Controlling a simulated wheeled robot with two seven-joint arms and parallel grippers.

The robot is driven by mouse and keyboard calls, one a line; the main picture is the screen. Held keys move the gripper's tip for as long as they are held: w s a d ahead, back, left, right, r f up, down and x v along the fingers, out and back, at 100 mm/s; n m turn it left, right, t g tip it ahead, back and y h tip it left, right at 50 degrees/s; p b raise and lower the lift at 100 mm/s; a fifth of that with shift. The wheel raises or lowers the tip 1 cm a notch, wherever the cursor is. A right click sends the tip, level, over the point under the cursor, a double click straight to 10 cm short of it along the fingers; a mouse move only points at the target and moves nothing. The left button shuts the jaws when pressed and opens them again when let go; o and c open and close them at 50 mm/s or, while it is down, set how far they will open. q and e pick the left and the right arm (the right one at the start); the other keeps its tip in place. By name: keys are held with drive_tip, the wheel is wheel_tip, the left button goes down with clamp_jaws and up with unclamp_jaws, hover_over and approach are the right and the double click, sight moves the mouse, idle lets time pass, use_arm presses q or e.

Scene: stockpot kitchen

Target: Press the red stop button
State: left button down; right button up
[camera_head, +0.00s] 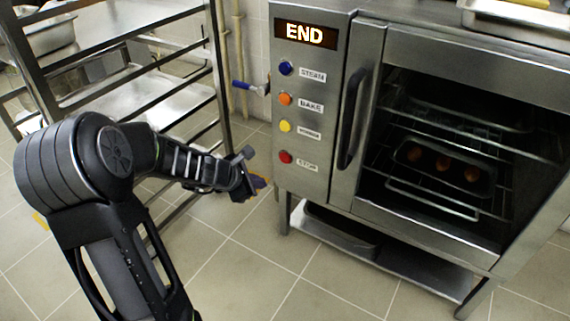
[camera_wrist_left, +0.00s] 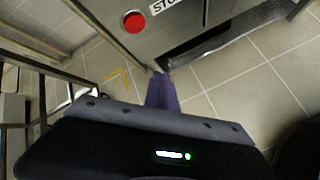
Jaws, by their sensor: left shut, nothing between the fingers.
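The red stop button (camera_head: 285,157) is the lowest in a column of buttons on the oven's steel control panel (camera_head: 312,184), with a STOP label to its right. It also shows in the left wrist view (camera_wrist_left: 134,21), near the top. My left gripper (camera_head: 260,183) is shut and empty, to the left of the panel and a little below the button's height in the head view. In the left wrist view its closed purple fingers (camera_wrist_left: 162,92) point toward the panel's lower edge, apart from the button. My right gripper is not in view.
Above it are the yellow (camera_head: 285,126), orange (camera_head: 285,99) and blue (camera_head: 286,68) buttons. The display (camera_head: 305,34) reads END. The oven (camera_head: 440,42) holds a tray (camera_head: 413,172) with brown items. A steel rack (camera_head: 215,60) stands left; a blue-handled valve (camera_head: 243,86) is behind.

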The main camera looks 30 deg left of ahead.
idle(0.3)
use_arm(q)
drive_tip(key=p, duration=0.4)
approach(285, 163)
wheel_tip(285, 163, down, 4)
drive_tip(key=w, duration=0.1)
drive_tip(key=shift+w+d+f, duration=0.15)
drive_tip(key=shift+w+d, duration=0.05)
drive_tip(key=shift+w, duration=0.65)
drive_tip(key=shift+w+p, duration=0.1)
drive_tip(key=shift+p, duration=0.2)
idle(0.8)
drive_tip(key=shift+w, duration=0.3)
drive_tip(key=shift+w+p, duration=0.4)
idle(0.7)
drive_tip(key=shift+s, duration=0.1)
drive_tip(key=shift+s+b, duration=0.65)
drive_tip(key=shift+s, duration=0.1)
